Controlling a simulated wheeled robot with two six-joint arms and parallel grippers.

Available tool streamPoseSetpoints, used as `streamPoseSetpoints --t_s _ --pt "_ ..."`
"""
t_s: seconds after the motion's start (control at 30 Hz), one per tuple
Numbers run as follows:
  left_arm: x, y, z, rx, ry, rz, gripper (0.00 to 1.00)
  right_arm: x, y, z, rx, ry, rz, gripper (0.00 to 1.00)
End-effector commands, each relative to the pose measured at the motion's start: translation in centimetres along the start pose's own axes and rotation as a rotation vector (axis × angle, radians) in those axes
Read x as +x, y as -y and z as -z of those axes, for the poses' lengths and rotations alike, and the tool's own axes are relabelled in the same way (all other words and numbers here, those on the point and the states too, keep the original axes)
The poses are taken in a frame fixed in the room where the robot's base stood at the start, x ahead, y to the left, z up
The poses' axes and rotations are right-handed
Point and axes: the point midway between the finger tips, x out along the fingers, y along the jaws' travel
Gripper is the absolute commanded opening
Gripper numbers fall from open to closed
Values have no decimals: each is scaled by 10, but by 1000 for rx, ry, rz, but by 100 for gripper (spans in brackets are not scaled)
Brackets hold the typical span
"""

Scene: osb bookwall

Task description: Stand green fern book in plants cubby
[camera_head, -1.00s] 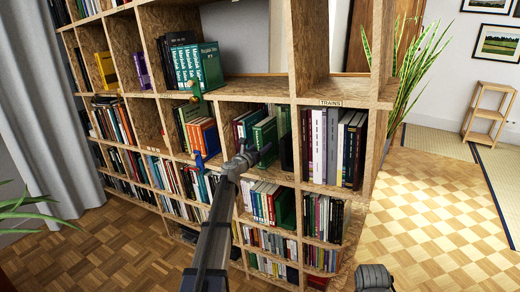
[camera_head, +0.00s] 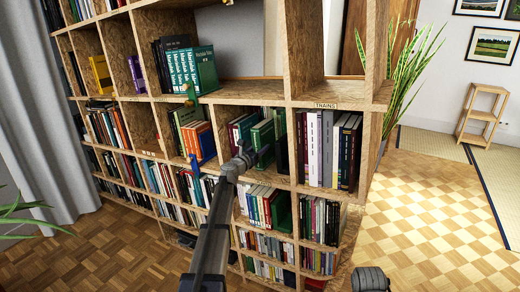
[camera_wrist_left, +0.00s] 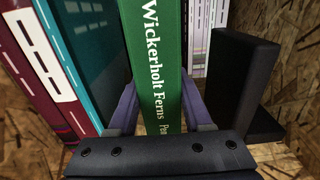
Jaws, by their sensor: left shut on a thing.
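The green fern book (camera_wrist_left: 165,60), with "Wickerholt Ferns" on its spine, is between the fingers of my left gripper (camera_wrist_left: 160,115). It stands upright inside a cubby, spine towards me. In the head view my left gripper (camera_head: 256,156) is at the front of this cubby, shut on the green book (camera_head: 263,134). Teal (camera_wrist_left: 88,50) and maroon (camera_wrist_left: 45,75) books stand left of it, and a black bookend (camera_wrist_left: 240,75) stands right of it with a gap between. The book's lower end is hidden by the gripper. I cannot read a plants label.
The cubby to the right, labelled TRAINS (camera_head: 326,105), holds a row of books (camera_head: 328,150). Orange books (camera_head: 203,142) stand in the cubby to the left. Teal volumes (camera_head: 205,68) stand on the shelf above. Wooden dividers bound the cubby closely.

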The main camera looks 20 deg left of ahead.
Motion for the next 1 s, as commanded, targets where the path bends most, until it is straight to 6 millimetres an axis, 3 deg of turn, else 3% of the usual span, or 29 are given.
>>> streamPoseSetpoints --t_s 0.23,0.27,0.57,1.0 --pt "0 0 2 -1 1 0 0 2 0 0 0 0 0 100" --pt "0 0 2 -1 1 0 51 2 0 0 0 0 0 100" --pt "0 0 2 -1 0 0 85 2 0 0 0 0 0 100" --pt "-10 0 2 0 0 0 85 2 0 0 0 0 0 100"
